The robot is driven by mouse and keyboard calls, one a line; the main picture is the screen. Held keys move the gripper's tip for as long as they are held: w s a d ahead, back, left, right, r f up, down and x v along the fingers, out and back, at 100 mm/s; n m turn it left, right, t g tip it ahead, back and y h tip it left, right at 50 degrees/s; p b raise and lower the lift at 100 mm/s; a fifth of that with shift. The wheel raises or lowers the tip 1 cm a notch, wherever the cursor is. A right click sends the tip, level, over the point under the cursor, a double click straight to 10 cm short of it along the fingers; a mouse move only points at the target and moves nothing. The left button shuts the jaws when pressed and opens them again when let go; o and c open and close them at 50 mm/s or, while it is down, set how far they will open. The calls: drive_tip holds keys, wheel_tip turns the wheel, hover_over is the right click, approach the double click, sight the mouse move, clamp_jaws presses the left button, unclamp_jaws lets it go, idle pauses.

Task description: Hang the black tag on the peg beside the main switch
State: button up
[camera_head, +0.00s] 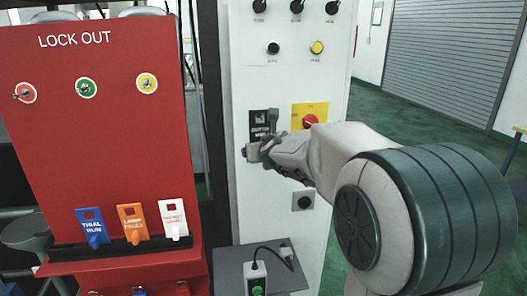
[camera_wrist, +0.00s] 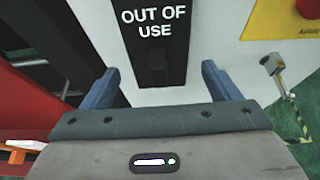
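The black tag (camera_head: 258,119) lettered OUT OF USE is upright against the white panel, just left of the yellow plate with the red main switch (camera_head: 311,121). In the wrist view the tag (camera_wrist: 153,45) is ahead of my gripper, its narrow lower tab between the fingers with a gap on each side. My gripper (camera_head: 262,135) is in front of the tag's lower part. In the wrist view its two blue-grey fingers (camera_wrist: 158,88) are wide apart. The peg itself cannot be made out; the tag's top is outside the wrist view.
The red LOCK OUT board (camera_head: 100,135) stands at left with blue (camera_head: 92,227), orange (camera_head: 132,223) and white (camera_head: 172,218) tags. A grey shelf (camera_head: 235,262) with a green-button pendant (camera_head: 258,278) sits below my gripper. A metal fitting (camera_wrist: 272,65) is right of my fingers.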

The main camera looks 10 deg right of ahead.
drive_tip(key=p+v, duration=0.4)
drive_tip(key=v, duration=0.9)
drive_tip(key=s+d+m+h, duration=0.4)
drive_tip(key=s+d+m, duration=0.15)
drive_tip(key=m, duration=0.85)
drive_tip(key=s+f+m+g+b, duration=0.2)
drive_tip(key=s+f+m+g, duration=0.4)
drive_tip(key=s+f+m, duration=0.8)
drive_tip(key=s+a+f+m+g+y+b, duration=0.1)
drive_tip(key=s+a+f+m+g+y, duration=0.1)
drive_tip(key=m, duration=0.6)
drive_tip(key=s+a+g+y, duration=0.1)
drive_tip(key=s+a+y, duration=0.1)
drive_tip(key=a, duration=0.1)
drive_tip(key=shift+s+a+f, duration=0.2)
drive_tip(key=shift+s+a, duration=0.05)
drive_tip(key=shift+s, duration=0.1)
